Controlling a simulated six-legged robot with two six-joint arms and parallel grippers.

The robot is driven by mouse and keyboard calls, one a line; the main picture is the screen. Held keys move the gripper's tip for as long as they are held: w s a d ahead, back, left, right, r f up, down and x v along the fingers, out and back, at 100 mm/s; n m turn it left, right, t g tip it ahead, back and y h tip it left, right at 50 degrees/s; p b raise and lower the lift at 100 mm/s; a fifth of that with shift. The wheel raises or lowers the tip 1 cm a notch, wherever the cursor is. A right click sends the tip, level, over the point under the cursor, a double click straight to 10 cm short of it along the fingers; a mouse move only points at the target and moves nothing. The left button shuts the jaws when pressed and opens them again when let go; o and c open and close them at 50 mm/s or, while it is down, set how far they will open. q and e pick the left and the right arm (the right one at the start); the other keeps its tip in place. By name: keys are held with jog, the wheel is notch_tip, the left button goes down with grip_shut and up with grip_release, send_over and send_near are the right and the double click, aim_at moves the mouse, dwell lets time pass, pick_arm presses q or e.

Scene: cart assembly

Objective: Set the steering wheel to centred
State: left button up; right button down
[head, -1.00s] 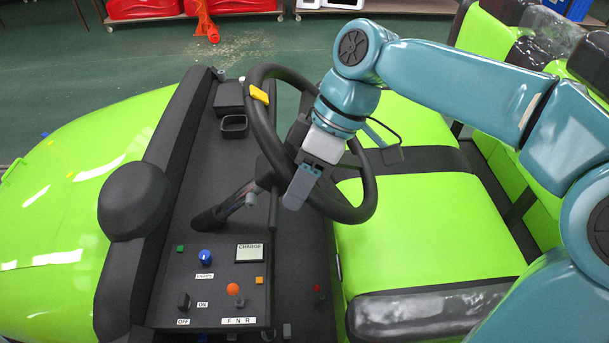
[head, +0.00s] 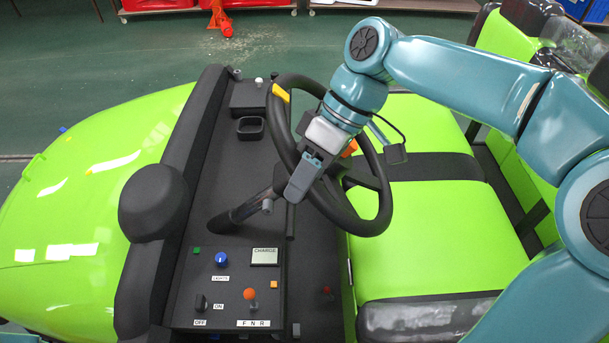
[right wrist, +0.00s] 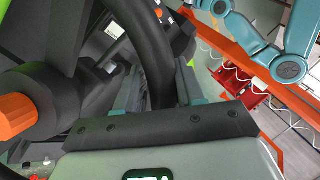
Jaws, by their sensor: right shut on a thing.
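The black steering wheel (head: 376,215) stands tilted above the dark dashboard on its slanted column (head: 240,211). A yellow mark (head: 281,93) sits on its rim at the upper left in the head view. In the right wrist view the rim (right wrist: 152,50) runs between the two fingers of the right gripper (right wrist: 157,88). An orange part (head: 350,148) shows partly behind my wrist near the wheel's middle. My left gripper is out of view.
The dashboard holds a blue knob (head: 221,260), an orange-topped lever (head: 250,294), a black switch (head: 201,302) and a CHARGE display (head: 264,257). A green bench seat (head: 430,213) lies right of the wheel. The green hood (head: 70,200) is at left.

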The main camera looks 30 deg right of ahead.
dwell(0.3)
jog(key=c, duration=0.8)
grip_release()
jog(key=p+v, duration=0.1)
jog(key=v, duration=1.5)
jog(key=shift+s+d+r, duration=0.1)
jog(key=shift+r, duration=0.1)
